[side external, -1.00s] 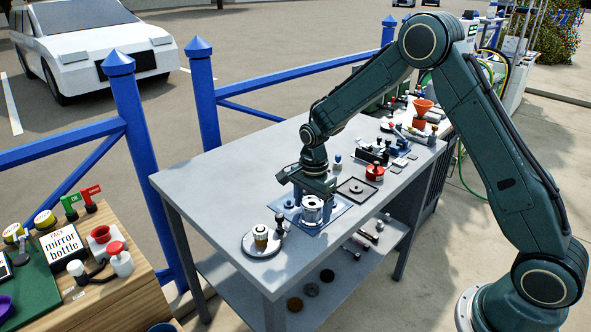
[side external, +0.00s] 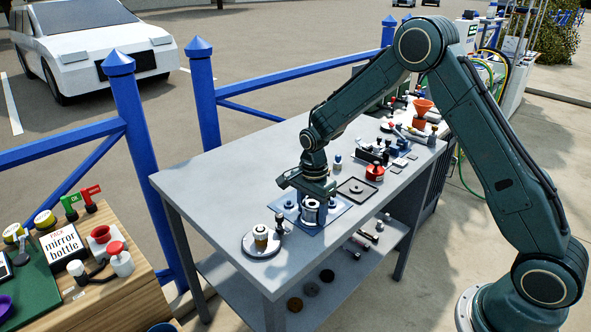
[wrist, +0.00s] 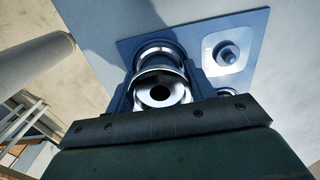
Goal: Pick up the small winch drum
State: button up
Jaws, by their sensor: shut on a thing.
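The small winch drum (wrist: 161,88) is a shiny silver cylinder with a round hole in its top face. In the wrist view it sits between the two jaws of my gripper (wrist: 163,72), which are shut on it from both sides. In the side external view my gripper (side external: 311,200) is low over the blue plate, and the drum (side external: 311,214) shows partly beneath and between its fingers. The drum looks upright. I cannot tell whether its base touches the plate.
The blue plate (wrist: 200,42) lies under the drum and carries a small fitting on a pale pad (wrist: 229,55). A dark square tray (side external: 356,190) and a red container (side external: 375,173) are to the right.

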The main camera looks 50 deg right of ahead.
aim_at(312, 204)
jog(key=shift+r, duration=0.1)
notch_tip(312, 204, up, 20)
dwell(0.8)
dwell(0.7)
jog(key=shift+r, duration=1.4)
jog(key=w+a+f+n, duration=0.1)
jog(key=a+f, duration=0.3)
jog(key=a, duration=0.1)
jog(key=w+a+f+n, duration=0.1)
jog(key=a+f+n, duration=0.1)
jog(key=a+f, duration=0.3)
jog(key=a+f+n, duration=0.2)
jog(key=a+f, duration=0.2)
jog(key=shift+w+a+f, duration=0.25)
jog(key=shift+w+a, duration=0.15)
jog(key=shift+f, duration=0.25)
